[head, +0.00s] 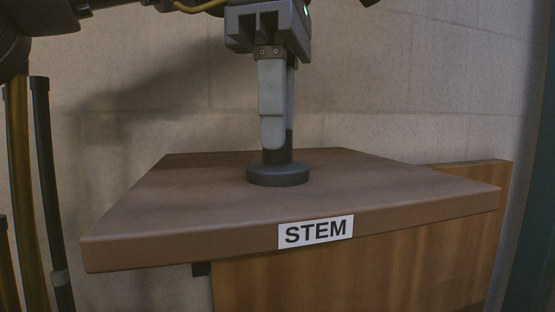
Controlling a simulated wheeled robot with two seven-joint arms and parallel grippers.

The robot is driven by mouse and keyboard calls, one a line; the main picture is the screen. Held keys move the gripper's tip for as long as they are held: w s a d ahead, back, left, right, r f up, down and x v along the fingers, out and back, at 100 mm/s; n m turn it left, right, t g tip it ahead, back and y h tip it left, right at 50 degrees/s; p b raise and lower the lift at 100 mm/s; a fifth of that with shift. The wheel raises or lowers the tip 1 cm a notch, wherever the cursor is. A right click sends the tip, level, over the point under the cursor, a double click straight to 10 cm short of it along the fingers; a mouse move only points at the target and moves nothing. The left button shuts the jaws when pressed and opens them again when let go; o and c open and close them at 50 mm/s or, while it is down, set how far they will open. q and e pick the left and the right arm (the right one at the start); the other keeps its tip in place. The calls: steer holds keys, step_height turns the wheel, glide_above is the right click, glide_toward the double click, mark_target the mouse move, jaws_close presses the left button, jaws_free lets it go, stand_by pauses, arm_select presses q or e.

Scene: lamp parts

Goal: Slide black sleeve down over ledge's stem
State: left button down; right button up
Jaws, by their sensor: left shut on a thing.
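The ledge (390,198) is a brown board with a white "STEM" label on its front edge. A dark round disc (277,176) lies flat on it, towards the back. A dark upright cylinder, the black sleeve (289,140), rises from the disc and shows beside and below my left gripper's finger. My left gripper (274,135) points straight down from above and is shut on the sleeve, its fingertips just above the disc. The stem is hidden by the sleeve and fingers. I cannot tell whether the disc belongs to the sleeve or the stem. My right gripper is out of view.
A wooden panel (370,265) stands under the ledge and rises behind its right end. A pale block wall (400,80) is close behind. Dark and gold poles (50,190) stand at the left. The ledge top is clear on both sides of the disc.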

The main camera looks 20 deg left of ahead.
arm_select(q)
steer(key=c, duration=1.2)
jaws_free()
steer(key=shift+o, duration=0.2)
step_height(320, 180, up, 11)
steer(key=p, duration=0.8)
steer(key=shift+f+p, duration=0.1)
steer(key=shift+p, duration=0.2)
